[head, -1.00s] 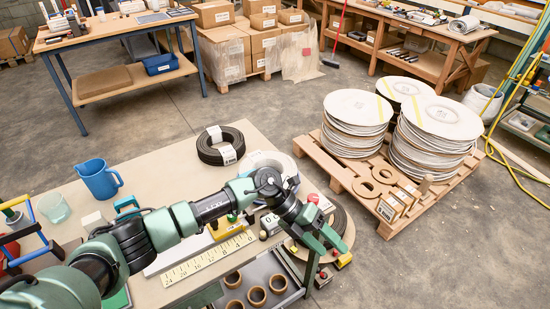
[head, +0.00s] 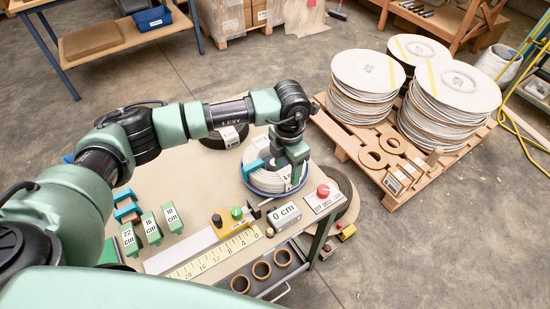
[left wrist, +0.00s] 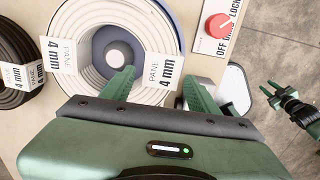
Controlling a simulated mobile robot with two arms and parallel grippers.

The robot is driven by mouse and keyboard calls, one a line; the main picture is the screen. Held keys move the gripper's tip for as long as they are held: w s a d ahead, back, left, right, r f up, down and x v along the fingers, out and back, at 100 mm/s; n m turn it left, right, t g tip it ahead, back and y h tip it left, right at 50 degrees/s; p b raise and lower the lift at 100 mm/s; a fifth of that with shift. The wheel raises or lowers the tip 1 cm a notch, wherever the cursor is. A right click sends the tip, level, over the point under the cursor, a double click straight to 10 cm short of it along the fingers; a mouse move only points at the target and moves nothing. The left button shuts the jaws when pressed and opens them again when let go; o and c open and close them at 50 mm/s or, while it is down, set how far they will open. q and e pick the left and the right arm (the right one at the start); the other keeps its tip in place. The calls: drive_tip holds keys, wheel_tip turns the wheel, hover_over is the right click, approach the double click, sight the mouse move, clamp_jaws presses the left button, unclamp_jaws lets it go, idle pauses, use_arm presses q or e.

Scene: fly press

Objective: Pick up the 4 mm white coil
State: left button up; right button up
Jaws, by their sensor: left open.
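The 4 mm white coil (head: 270,181) lies flat on the near table, on a blue-rimmed holder. In the left wrist view the white coil (left wrist: 96,22) shows "PANE 4 mm" labels and a blue-grey hub. My left gripper (head: 276,172) is above the coil, pointing down. In the left wrist view the left gripper (left wrist: 158,88) has its fingers apart with nothing held. One finger is over the coil beside the hub, the other at its outer right side. A label shows between them.
A black coil (left wrist: 14,62) lies left of the white one. A pallet (head: 345,150) with stacked discs stands to the right.

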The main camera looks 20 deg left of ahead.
sight(288, 174)
use_arm(q)
drive_tip(key=f, duration=0.2)
drive_tip(key=f+p, duration=0.1)
drive_tip(key=shift+w+d+f, duration=0.15)
drive_tip(key=shift+w+f, duration=0.05)
drive_tip(key=shift+f, duration=0.15)
drive_tip(key=shift+f+p, duration=0.3)
drive_tip(key=shift+f, duration=0.2)
clamp_jaws()
drive_tip(key=shift+w+r, duration=0.15)
idle(0.5)
